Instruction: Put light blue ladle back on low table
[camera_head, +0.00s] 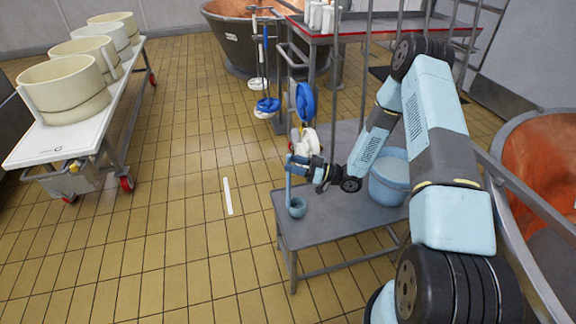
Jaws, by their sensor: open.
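The light blue ladle (297,208) is at the front left corner of the grey low table (345,220). Its bowl appears to rest on the tabletop, and its handle stands up nearly vertical. My gripper (298,172) is at the upper part of the handle, reaching in from the right. The jaws are open and right beside or around the handle; I cannot tell whether they touch it. A light blue bucket (390,180) stands on the same table to the right, partly hidden by my arm.
A white cart (60,145) with several cream tubs stands at the left. A metal rack (400,28) and a copper vat (235,35) are behind. Another copper vat (545,165) is at the right. A white strip (227,196) lies on the open tiled floor.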

